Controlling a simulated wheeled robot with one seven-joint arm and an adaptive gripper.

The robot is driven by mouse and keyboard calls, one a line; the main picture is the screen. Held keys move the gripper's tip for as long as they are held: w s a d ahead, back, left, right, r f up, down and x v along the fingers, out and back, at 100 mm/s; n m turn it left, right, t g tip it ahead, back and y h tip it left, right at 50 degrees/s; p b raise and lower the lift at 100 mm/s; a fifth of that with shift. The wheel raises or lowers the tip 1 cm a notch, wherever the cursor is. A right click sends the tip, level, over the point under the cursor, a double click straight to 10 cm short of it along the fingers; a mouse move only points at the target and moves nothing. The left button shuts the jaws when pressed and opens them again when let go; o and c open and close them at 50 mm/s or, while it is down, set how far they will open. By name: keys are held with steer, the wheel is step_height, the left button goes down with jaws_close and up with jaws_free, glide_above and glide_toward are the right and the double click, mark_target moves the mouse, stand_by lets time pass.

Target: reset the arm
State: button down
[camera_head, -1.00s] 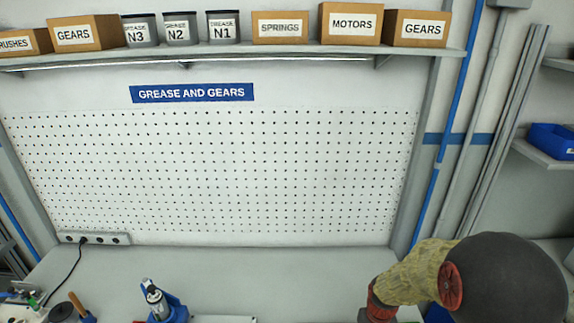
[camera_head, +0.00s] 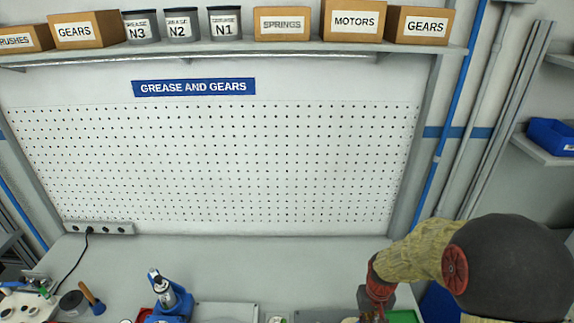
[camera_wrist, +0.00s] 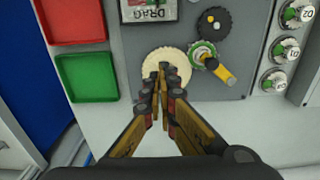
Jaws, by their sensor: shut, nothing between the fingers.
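My gripper (camera_wrist: 164,72) is shut and empty in the wrist view. Its fingertips are over a cream-coloured gear (camera_wrist: 181,60) on a grey panel (camera_wrist: 150,45) and cover part of it; whether they touch it I cannot tell. In the head view my arm (camera_head: 415,255) comes in from the lower right and bends down toward the bench. The gripper's fingertips are below the picture's edge there.
Beside the gear are a dark gear (camera_wrist: 213,24), a green-and-yellow part (camera_wrist: 208,58) and several labelled knobs (camera_wrist: 283,48). A red tray (camera_wrist: 72,20) and a green tray (camera_wrist: 87,77) lie left. A blue tool stand (camera_head: 172,300) and a grey bench (camera_head: 230,265) show in the head view.

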steer(key=shift+s, duration=0.15)
steer(key=s+a+r+t+b, duration=0.2)
steer(key=s+r+b, duration=0.3)
steer(key=s+r, duration=0.3)
steer(key=s+a+r+t+b, duration=0.2)
steer(key=s+r+b, duration=0.4)
steer(key=r, duration=0.6)
steer(key=shift+s+a+r+t+b, duration=0.2)
steer(key=shift+s+t+b, duration=0.1)
steer(key=shift+s+t, duration=0.55)
steer(key=shift+r, duration=0.1)
